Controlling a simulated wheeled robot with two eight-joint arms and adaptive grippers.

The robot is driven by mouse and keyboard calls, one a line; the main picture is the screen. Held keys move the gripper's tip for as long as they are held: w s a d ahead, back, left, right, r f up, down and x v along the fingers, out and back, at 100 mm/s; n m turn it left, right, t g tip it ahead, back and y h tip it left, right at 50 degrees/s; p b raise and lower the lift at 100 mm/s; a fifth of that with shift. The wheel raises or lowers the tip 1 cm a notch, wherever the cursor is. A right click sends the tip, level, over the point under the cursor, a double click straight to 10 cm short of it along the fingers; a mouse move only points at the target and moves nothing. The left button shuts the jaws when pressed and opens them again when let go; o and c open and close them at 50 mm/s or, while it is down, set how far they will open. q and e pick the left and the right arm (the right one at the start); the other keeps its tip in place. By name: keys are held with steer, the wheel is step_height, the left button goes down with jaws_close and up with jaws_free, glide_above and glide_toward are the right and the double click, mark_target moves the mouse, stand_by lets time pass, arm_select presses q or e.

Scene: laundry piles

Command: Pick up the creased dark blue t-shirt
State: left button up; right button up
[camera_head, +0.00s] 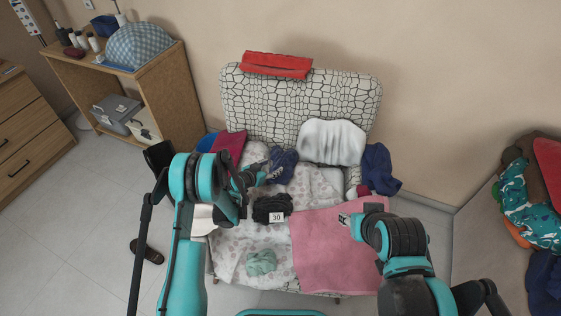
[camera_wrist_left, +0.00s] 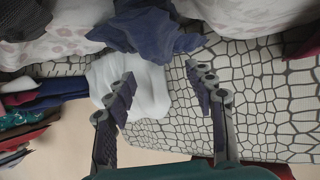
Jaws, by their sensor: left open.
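A creased dark blue t-shirt (camera_head: 286,163) lies bunched on the armchair seat against the backrest. My left gripper (camera_head: 268,174) is open at its left side. In the left wrist view, the dark blue cloth (camera_wrist_left: 150,34) lies just beyond the open fingertips (camera_wrist_left: 160,75), and nothing is held between them. I cannot tell whether a finger touches it. My right gripper (camera_head: 345,219) is over the pink towel; its finger opening is too small to judge.
A red folded cloth (camera_head: 276,65) lies on the backrest top.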

mark_target(281, 162)
arm_select(q)
steer(key=shift+w+d+f, duration=0.2)
steer(key=shift+w+f, duration=0.05)
steer(key=shift+f, duration=0.1)
steer(key=b+x, duration=0.3)
steer(key=x, duration=0.4)
steer(key=shift+d+r, duration=0.1)
steer(key=shift+r, duration=0.15)
jaws_close()
